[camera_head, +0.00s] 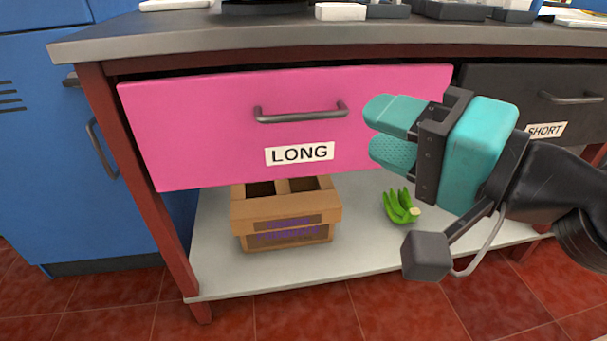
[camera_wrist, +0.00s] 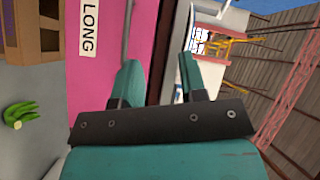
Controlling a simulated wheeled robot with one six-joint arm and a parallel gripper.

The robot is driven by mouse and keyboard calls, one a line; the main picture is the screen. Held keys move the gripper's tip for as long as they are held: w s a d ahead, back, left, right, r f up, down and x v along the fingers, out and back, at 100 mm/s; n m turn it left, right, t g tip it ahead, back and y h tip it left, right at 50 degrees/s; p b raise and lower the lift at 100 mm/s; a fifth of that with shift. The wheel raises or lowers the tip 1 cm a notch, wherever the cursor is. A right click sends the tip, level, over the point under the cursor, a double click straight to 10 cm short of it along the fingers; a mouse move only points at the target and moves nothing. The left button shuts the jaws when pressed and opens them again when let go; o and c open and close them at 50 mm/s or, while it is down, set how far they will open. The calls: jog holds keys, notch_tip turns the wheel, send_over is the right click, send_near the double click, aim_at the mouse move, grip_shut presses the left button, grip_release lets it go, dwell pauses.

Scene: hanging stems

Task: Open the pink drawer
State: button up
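The pink drawer (camera_head: 210,120) is at the middle left of the head view, under the worktop, with a dark bar handle (camera_head: 300,112) and a LONG label (camera_head: 299,153). It looks shut. My gripper (camera_head: 375,132) is in front of the drawer's right part, to the right of the handle and apart from it. Its two teal fingers are spread, with nothing between them. In the wrist view the fingers (camera_wrist: 163,80) also stand apart, and the pink drawer front (camera_wrist: 90,75) is seen sideways at the left.
A black drawer (camera_head: 500,80) labelled SHORT is at the right, partly behind my arm. A cardboard box (camera_head: 287,225) and green bananas (camera_head: 399,206) are on the lower shelf (camera_head: 350,255). Several items lie on the worktop (camera_head: 250,32). A blue cabinet (camera_head: 60,190) stands at the left.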

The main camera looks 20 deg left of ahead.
notch_tip(320, 180, down, 10)
jog(key=w+m+t+b, duration=0.3)
jog(key=m+t+b, duration=0.25)
jog(key=b, duration=0.25)
jog(key=p, duration=1.5)
send_near(306, 119)
jog(key=shift+m+g, duration=0.25)
jog(key=x, duration=0.9)
jog(key=shift+w+r, duration=0.1)
jog(key=shift+r, duration=0.3)
jog(key=shift+w+a+f+p, duration=0.15)
jog(key=shift+w+a+p, duration=0.3)
jog(key=shift+a+p, duration=0.15)
grip_shut()
